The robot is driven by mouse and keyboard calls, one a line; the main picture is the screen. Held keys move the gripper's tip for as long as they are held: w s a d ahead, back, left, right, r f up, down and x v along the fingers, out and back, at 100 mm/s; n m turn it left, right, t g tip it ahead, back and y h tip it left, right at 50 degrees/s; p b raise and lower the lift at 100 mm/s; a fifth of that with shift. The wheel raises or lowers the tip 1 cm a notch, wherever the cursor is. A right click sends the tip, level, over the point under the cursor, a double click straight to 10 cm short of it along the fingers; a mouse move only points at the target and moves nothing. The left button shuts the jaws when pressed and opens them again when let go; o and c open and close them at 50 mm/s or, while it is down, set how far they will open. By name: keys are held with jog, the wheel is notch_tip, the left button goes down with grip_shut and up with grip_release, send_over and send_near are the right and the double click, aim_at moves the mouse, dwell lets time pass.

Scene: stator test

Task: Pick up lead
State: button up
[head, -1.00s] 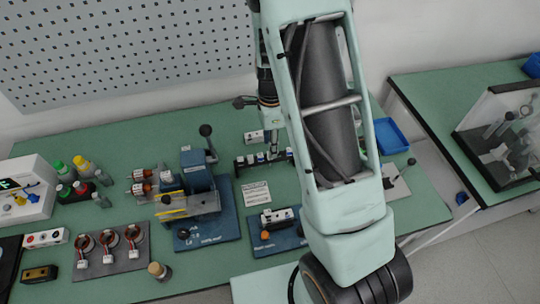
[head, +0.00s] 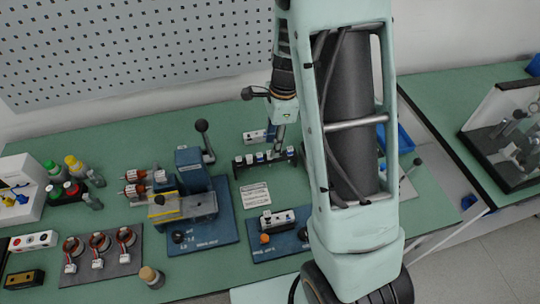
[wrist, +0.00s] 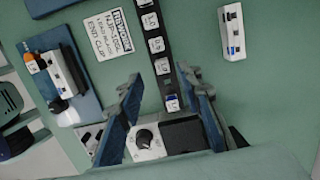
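A dark rack (head: 240,167) holds a row of small white-and-blue pieces at the back middle of the green bench. In the wrist view the rack (wrist: 163,66) runs down from the top, with white labelled squares along it. A blue-and-white piece (wrist: 171,103) sits at its near end, between my fingertips in the picture. I cannot tell which piece is the lead. My gripper (wrist: 166,88) is open, with its two blue fingers spread apart and nothing seen held. In the head view my gripper (head: 279,143) is at the right part of the rack; its fingertips are hard to make out.
A printed card (head: 255,194) lies in front of the rack. A blue-based fixture (head: 280,222) and a larger blue machine (head: 190,205) stand nearer. A small white box (wrist: 231,31) lies beside the rack.

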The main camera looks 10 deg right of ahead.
jog(key=f, duration=0.4)
jog(key=shift+w+a+f, duration=0.15)
jog(key=shift+w+a, duration=0.05)
jog(key=shift+a, duration=0.1)
grip_shut()
